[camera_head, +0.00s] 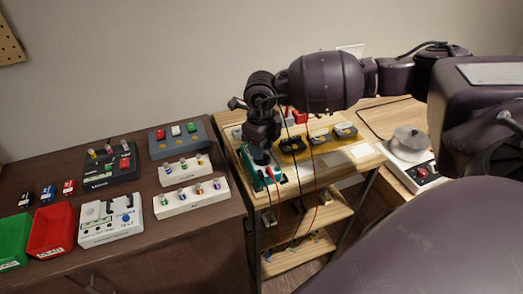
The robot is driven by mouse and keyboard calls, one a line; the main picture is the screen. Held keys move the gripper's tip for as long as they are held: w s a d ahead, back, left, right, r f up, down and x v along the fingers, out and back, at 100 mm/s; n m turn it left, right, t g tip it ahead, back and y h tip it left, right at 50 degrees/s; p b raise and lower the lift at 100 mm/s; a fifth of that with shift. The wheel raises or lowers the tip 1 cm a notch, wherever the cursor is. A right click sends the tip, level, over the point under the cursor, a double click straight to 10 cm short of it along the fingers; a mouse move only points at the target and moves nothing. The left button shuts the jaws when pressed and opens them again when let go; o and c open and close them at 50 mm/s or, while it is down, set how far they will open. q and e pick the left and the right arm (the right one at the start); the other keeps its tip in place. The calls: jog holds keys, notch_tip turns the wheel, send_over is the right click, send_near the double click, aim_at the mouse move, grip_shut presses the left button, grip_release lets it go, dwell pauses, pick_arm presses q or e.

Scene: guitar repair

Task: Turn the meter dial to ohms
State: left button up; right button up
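The meter (283,179) is a teal-edged box with a dark face, lying at the left end of the light wooden shelf unit's top. A red lead and a black lead run to its front and hang down over the shelf. My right gripper (262,158) points straight down over the meter's face, its tips at or just above it. The gripper hides the dial, so its setting does not show. I cannot tell whether the fingers touch or grip the dial, or how far apart they are. My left gripper is not in view.
A dark brown cabinet (210,222) on the left carries pedals, knob racks and a red bin (50,232). A white hotplate (412,172) stands at right.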

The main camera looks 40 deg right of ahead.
notch_tip(320, 180, up, 9)
dwell(0.3)
jog(key=shift+f, duration=0.1)
dwell(0.4)
